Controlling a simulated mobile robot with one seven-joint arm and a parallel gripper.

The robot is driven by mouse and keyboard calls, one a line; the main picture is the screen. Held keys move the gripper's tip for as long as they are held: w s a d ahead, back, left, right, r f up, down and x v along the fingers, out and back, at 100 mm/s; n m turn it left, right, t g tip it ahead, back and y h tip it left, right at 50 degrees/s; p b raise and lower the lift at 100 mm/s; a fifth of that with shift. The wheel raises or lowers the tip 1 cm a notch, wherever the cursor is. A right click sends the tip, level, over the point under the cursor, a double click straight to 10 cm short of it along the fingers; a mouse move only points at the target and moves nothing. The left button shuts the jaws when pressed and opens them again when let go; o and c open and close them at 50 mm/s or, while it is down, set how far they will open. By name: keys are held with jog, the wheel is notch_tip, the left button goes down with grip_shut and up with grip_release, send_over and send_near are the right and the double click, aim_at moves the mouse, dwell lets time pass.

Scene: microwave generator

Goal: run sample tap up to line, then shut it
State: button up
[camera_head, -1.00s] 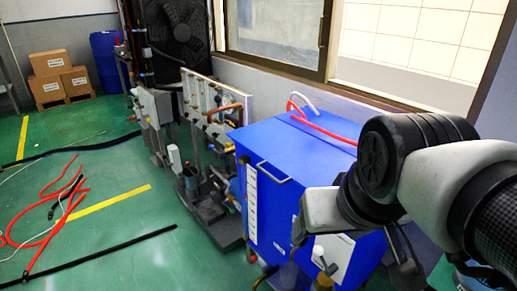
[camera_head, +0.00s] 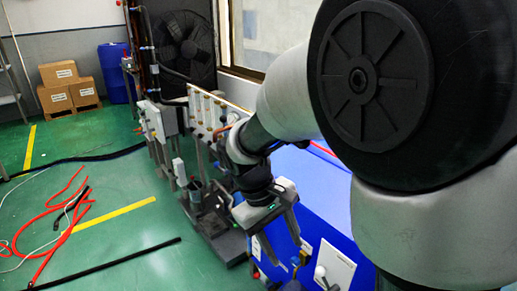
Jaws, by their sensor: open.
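My gripper (camera_head: 279,246) hangs in front of the blue cabinet (camera_head: 318,185), fingers pointing down. Its jaws are apart, with nothing visible between them. Left of it stands a pipe rig with a pale panel (camera_head: 206,108) and fittings. A small cup-like vessel (camera_head: 196,188) sits low on the rig, apart from my gripper. I cannot pick out the sample tap for certain, nor any fill line, at this size. My arm hides much of the cabinet's top and right side.
A white plate (camera_head: 336,266) is on the cabinet's front at lower right. Red hoses (camera_head: 62,215) and a black bar (camera_head: 110,263) lie on the green floor at left. Cardboard boxes (camera_head: 66,88) and a blue barrel (camera_head: 114,73) stand at the back.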

jog(key=w+a+f+n+t+h+p, duration=0.1)
jog(key=w+a+f+n+h+p, duration=0.1)
jog(key=a+f+n+h, duration=0.3)
jog(key=w+a+f+n+h+p, duration=0.1)
jog(key=f+h, duration=0.1)
jog(key=f, duration=0.6)
jog(key=n+t+h+p, duration=0.3)
jog(key=n+t+h, duration=0.1)
jog(key=n+t, duration=0.55)
send_near(293, 263)
jog(key=shift+t, duration=0.25)
jog(key=p+x, duration=0.1)
jog(key=x, duration=0.8)
jog(key=shift+f, duration=0.15)
